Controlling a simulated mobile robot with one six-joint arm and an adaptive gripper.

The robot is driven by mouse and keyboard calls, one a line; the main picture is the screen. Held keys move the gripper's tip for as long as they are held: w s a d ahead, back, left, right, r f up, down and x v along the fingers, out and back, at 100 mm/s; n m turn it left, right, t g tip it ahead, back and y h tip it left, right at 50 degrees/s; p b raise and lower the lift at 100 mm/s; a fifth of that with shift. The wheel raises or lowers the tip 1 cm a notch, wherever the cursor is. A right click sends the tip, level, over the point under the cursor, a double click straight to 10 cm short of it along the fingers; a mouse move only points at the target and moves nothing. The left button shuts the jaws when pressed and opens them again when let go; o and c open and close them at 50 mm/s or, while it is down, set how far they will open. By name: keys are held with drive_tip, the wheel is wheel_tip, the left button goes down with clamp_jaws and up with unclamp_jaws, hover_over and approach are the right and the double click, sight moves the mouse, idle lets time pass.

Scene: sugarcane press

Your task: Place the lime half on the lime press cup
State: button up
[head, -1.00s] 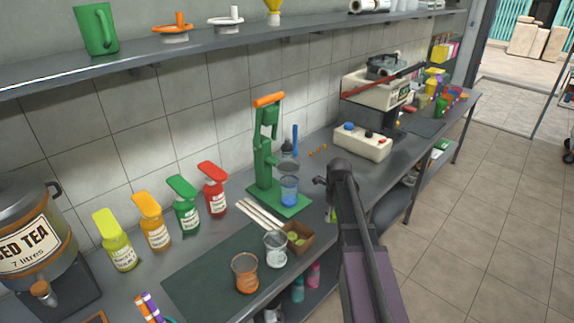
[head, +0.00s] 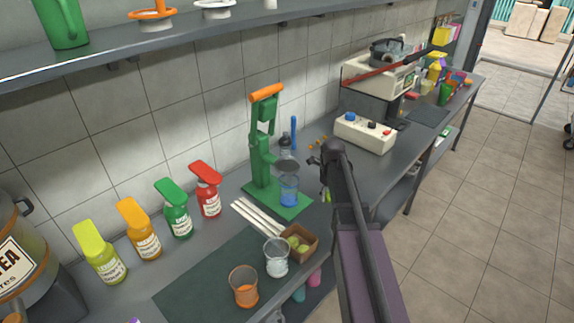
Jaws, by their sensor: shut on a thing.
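The green lime press (head: 262,150) with an orange handle stands on the counter against the wall. Its grey lime press cup (head: 287,166) sits above a glass of blue liquid (head: 289,190). My gripper (head: 323,178) is to the right of the press, apart from the cup, and mostly hidden by my own arm. It is shut on the lime half (head: 326,194), of which only a small green patch shows below the arm's end. Several limes (head: 297,242) lie in a brown box (head: 310,236) in front of the press.
White sticks (head: 258,216), a clear glass (head: 276,258) and an orange glass (head: 243,287) are near the box. Several syrup bottles (head: 143,232) line the wall on the left. A shelf (head: 200,31) runs above.

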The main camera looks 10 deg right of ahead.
drive_tip(key=shift+r, duration=0.1)
drive_tip(key=s+a+r+n+p, duration=0.2)
drive_tip(key=a+r+n+p, duration=0.3)
drive_tip(key=a+r+p, duration=0.1)
drive_tip(key=s+a+r+n+p, duration=0.2)
drive_tip(key=a+r+n+p, duration=0.2)
drive_tip(key=a+r+p, duration=0.1)
drive_tip(key=shift+s+a+r+n+p, duration=0.3)
drive_tip(key=shift+a+r+n+p, duration=0.1)
drive_tip(key=shift+r+p, duration=0.4)
drive_tip(key=shift+w+f, duration=0.1)
drive_tip(key=b, duration=0.1)
hover_over(288, 166)
drive_tip(key=s, duration=0.2)
drive_tip(key=shift+w+f, duration=0.25)
drive_tip(key=shift+f, duration=0.4)
drive_tip(key=shift+w, duration=0.25)
drive_tip(key=shift+w+f+b, duration=0.45)
drive_tip(key=shift+f+b, duration=0.05)
drive_tip(key=shift+b, duration=0.15)
drive_tip(key=shift+f+b, duration=1.35)
